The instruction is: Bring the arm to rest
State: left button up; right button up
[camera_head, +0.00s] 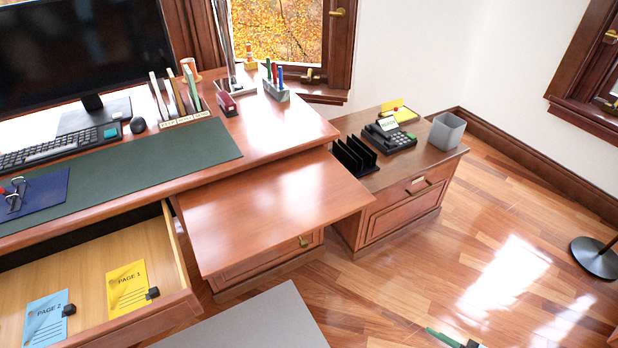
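Neither of my grippers nor either of my arms shows in the head view. The task names no other object. A wooden desk (285,120) stands at the left, with a bare pull-out board (270,205) extending from its right part. A small black block sits at the edge of each sheet.
A low cabinet (410,200) with a phone (390,135), black rack (355,157) and grey bin (446,131) stands right of the desk. A grey flat surface (250,322) and a partly cut-off green-and-black item (446,338) are at the bottom. Floor at right is mostly clear.

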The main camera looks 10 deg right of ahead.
jog(key=s+d+f+m+g+h, duration=0.2)
jog(key=d+f+h, duration=0.3)
jog(key=d+f, duration=0.3)
jog(key=s+d+f+m+g+h, duration=0.2)
jog(key=s+d+f+m+h, duration=0.15)
jog(key=d+f, duration=0.55)
jog(key=s+d+f+m+g+h, duration=0.25)
jog(key=s+d+g+h, duration=0.35)
jog(key=s+d, duration=0.7)
jog(key=s+a+f+m+y, duration=0.1)
jog(key=a+f, duration=0.3)
jog(key=a, duration=1)
jog(key=s+a+f+m+g+y, duration=0.1)
jog(key=a+f+y, duration=0.3)
jog(key=a, duration=1.1)
jog(key=shift+f, duration=0.5)
